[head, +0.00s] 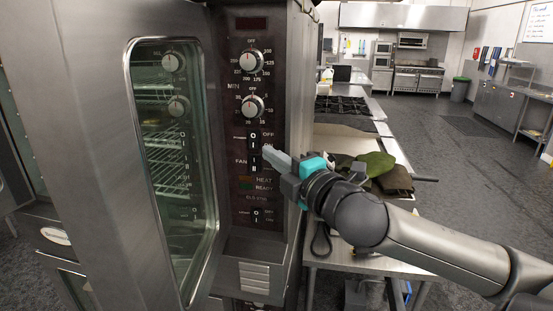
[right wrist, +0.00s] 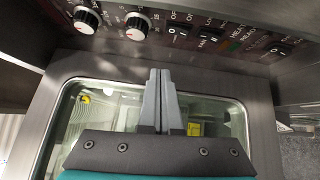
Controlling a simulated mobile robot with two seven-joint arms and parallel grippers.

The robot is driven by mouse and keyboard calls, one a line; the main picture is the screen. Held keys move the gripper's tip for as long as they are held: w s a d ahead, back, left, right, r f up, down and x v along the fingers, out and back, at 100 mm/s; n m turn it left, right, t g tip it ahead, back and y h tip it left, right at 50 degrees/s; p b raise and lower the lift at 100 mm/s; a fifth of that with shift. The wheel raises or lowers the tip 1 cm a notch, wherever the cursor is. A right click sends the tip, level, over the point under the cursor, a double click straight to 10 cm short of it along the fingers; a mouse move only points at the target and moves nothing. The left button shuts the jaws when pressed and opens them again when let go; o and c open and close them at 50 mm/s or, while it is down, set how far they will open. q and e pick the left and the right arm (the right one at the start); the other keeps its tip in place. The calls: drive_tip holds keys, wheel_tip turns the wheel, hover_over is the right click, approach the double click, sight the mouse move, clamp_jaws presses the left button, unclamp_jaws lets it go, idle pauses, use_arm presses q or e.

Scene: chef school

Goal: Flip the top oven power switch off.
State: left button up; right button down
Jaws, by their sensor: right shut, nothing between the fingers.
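The oven (head: 90,100) stands at the left with a dark control panel (head: 237,125) beside its glass door. The top power switch (head: 254,138), marked OFF and ON, is a black rocker below two knobs. It also shows in the right wrist view (right wrist: 177,31). The fan switch (head: 254,160) is just below it. My right gripper (head: 266,151) is shut and empty, its fingertips just right of these two switches in the head view. The right wrist view shows its closed fingers (right wrist: 159,74) pointing towards the panel. I cannot tell whether they touch it. My left gripper is not in view.
Two white knobs (head: 250,61) (head: 252,105) sit above the switches, and another switch (head: 256,215) is lower on the panel. A steel table (head: 375,262) with green and dark cloths (head: 379,163) stands right of the oven. Open floor (head: 450,145) lies farther right.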

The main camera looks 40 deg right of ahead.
drive_tip(key=shift+s, duration=0.5)
idle(0.3)
